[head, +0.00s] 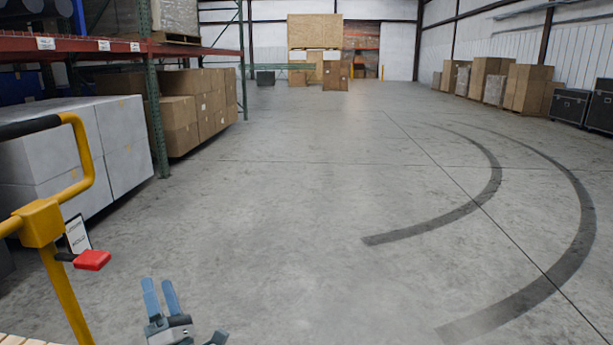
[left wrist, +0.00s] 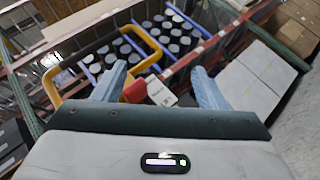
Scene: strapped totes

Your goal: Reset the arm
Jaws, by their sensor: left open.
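My left gripper (head: 160,292) shows at the bottom left of the head view, with two blue fingers pointing up and away. It is open and nothing is between its fingers. In the left wrist view the two blue fingers of my left gripper (left wrist: 162,88) stand wide apart. A yellow handle (head: 75,150) with a red lever (head: 92,260) is to the left of the gripper in the head view, apart from it. The handle (left wrist: 150,58) and red lever (left wrist: 135,91) also show beyond the fingers in the left wrist view. My right gripper is not in view.
A rack (head: 150,100) with white boxes (head: 55,145) and cardboard boxes (head: 180,125) stands on the left. More cartons (head: 490,75) and dark cases (head: 570,105) line the right wall. The concrete floor (head: 300,200) in the middle is clear, with dark curved tyre marks.

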